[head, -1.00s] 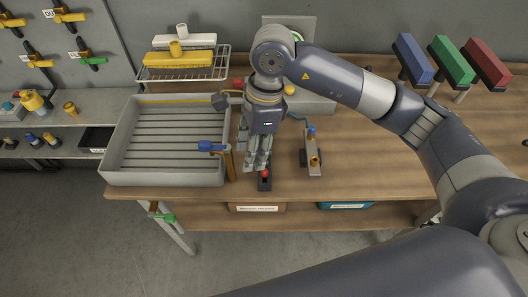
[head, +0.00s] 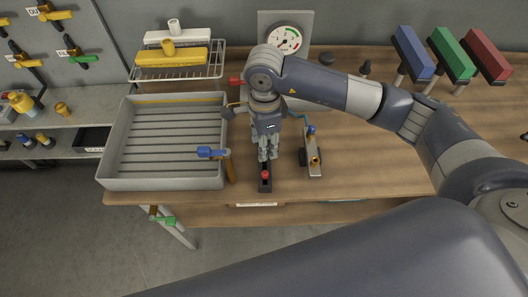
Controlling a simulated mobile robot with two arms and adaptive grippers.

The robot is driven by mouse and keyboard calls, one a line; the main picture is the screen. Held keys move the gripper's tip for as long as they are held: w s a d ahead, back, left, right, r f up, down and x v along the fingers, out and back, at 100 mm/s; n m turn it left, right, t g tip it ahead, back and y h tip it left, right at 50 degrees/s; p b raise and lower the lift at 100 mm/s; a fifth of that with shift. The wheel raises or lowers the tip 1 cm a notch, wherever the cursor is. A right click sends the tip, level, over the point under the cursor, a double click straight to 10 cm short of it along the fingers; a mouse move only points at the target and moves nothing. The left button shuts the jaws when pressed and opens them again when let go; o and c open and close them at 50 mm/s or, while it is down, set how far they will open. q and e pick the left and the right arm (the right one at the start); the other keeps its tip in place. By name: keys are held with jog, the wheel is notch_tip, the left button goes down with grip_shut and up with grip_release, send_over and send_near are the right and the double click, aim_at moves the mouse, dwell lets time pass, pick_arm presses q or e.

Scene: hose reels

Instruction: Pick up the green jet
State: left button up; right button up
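A nozzle with a green end (head: 80,59) hangs on the wall board at the upper left, below yellow-and-black ones. A small green part (head: 163,220) also shows by the bench leg under the grey tray; I cannot tell whether either is the green jet. My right gripper (head: 267,157) points down over the bench, just behind a small black block with a red knob (head: 265,176). Its fingers look close together, but their gap is unclear and I see nothing held. My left gripper is out of view.
A grey ribbed tray (head: 109,140) with a blue-handled tap (head: 212,152) stands left of my gripper. A metal fitting (head: 313,155) stands to its right. A dial gauge (head: 285,40) is behind. Blue, green (head: 450,55) and red blocks stand at the back right.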

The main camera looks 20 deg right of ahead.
jog(key=f, duration=0.1)
jog(key=f+p, duration=0.1)
jog(key=f, duration=0.1)
jog(key=shift+s+f, duration=0.1)
jog(key=shift+s, duration=0.15)
jog(key=shift+w+f, duration=0.1)
jog(key=shift+f, duration=0.15)
jog(key=c, duration=0.9)
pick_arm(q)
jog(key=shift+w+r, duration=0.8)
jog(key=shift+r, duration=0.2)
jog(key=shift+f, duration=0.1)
pick_arm(e)
jog(key=shift+r, duration=0.1)
